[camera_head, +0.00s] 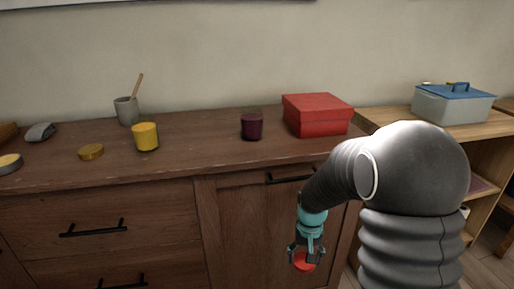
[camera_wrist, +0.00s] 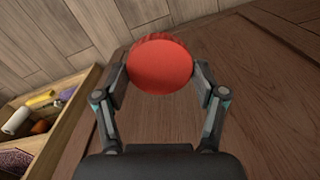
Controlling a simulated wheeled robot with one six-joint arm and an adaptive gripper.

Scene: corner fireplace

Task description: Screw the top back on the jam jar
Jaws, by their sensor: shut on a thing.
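A small dark purple jar (camera_head: 252,126), which looks like the jam jar, stands upright on the wooden cabinet top (camera_head: 200,150), left of the red box. Its top looks dark, with no red lid on it. My gripper (camera_head: 304,259) is low in front of the cabinet doors, below the top's front edge and to the right of the jar. It is shut on a round red lid (camera_head: 304,262). In the wrist view the red lid (camera_wrist: 160,68) sits between the two fingertips (camera_wrist: 161,77), its flat round face toward the camera. The jar is not in the wrist view.
A red box (camera_head: 317,115) stands right of the jar. A yellow jar (camera_head: 146,137), a gold lid (camera_head: 91,152) and a grey cup with a stick (camera_head: 126,110) are to its left. A blue-lidded container (camera_head: 452,103) is on the right shelf. Clear wood surrounds the jar's front.

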